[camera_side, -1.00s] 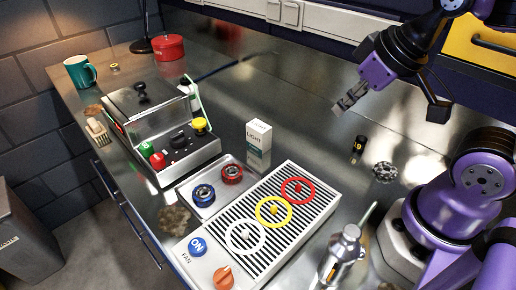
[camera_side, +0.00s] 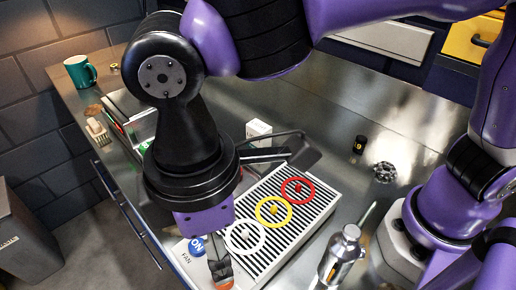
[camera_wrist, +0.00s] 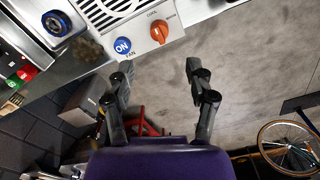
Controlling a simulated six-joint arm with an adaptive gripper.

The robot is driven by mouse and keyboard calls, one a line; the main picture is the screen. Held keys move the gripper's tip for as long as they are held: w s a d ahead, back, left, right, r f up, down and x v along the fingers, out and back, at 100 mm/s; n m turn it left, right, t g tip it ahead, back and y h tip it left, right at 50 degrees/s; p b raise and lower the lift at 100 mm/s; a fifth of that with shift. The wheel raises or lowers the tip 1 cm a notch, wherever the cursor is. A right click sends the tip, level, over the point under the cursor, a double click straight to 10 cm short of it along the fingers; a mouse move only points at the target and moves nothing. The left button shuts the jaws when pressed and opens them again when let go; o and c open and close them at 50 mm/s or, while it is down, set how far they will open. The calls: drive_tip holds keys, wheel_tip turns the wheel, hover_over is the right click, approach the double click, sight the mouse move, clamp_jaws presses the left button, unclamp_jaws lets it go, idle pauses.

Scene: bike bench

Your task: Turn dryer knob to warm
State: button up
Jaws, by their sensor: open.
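The dryer (camera_side: 312,217) is a light grey box with a slatted top and white, yellow and red rings. Its orange knob (camera_side: 223,284) is at the near left end, partly hidden by my gripper (camera_side: 215,262) in the side view. In the wrist view the orange knob (camera_wrist: 160,32) stands beyond the open fingertips of my gripper (camera_wrist: 158,68), with small labels around it, apparently COOL and WARM. I cannot tell which label it points to. The fingers are apart, with nothing between them. The blue ON fan button (camera_wrist: 123,46) is left of the knob.
A metal can with a spout (camera_side: 342,254) stands right of the dryer. A tray with a blue ring (camera_wrist: 56,24) lies left of it. My arm hides much of the machine and red and green buttons behind.

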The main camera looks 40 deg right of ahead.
wheel_tip(320, 180, down, 9)
idle(0.3)
clamp_jaws()
